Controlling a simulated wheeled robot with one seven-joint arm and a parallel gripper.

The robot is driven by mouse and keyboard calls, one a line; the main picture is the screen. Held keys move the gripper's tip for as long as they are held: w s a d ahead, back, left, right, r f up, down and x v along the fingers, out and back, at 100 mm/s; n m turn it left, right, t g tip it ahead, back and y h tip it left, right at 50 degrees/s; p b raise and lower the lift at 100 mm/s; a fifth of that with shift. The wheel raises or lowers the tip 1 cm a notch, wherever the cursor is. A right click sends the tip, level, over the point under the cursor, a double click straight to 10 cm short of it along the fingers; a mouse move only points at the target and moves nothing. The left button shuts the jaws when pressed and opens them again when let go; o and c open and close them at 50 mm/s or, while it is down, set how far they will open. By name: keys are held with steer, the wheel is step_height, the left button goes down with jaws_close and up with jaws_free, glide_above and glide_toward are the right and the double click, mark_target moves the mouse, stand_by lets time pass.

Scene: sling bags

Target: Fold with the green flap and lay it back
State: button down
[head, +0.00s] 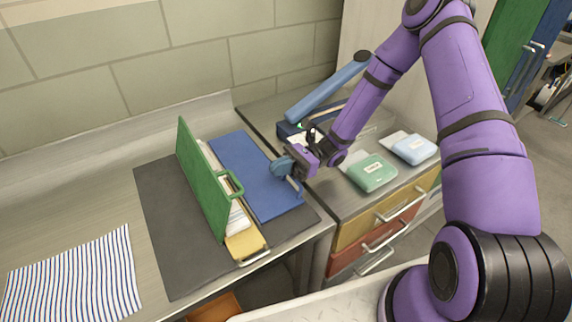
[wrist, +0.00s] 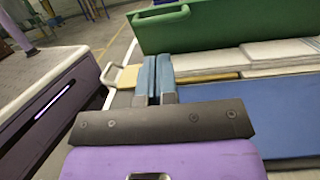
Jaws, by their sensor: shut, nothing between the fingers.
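The green flap (head: 203,180) stands upright on its edge on the dark mat, with a green handle (head: 236,184) on its right face. It also crosses the top of the wrist view (wrist: 220,30). The blue flap (head: 256,180) lies flat to the right of it, and it fills the right of the wrist view (wrist: 260,112). The yellow flap (head: 245,243) lies low at the front, partly hidden under white packs (head: 238,217). My gripper (head: 281,167) is shut and empty above the right edge of the blue flap; its blue fingers (wrist: 156,65) are together, apart from the green flap.
The dark mat (head: 165,220) lies on a metal counter. A striped cloth (head: 75,282) lies at front left. On the drawer unit at right stand a green pouch (head: 371,173), a light-blue pouch (head: 414,149) and a blue long-armed device (head: 325,88). A tiled wall closes the back.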

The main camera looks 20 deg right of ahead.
glide_toward(221, 184)
steer(key=x, duration=0.3)
steer(key=shift+a+f, duration=0.15)
steer(key=shift+a, duration=0.05)
stand_by(0.3)
steer(key=shift+s+a+r+h, duration=0.2)
steer(key=shift+a+r+h, duration=0.35)
steer(key=shift+h, duration=0.05)
steer(key=shift+d, duration=0.1)
steer(key=v, duration=1.3)
steer(key=shift+d, duration=0.45)
stand_by(0.5)
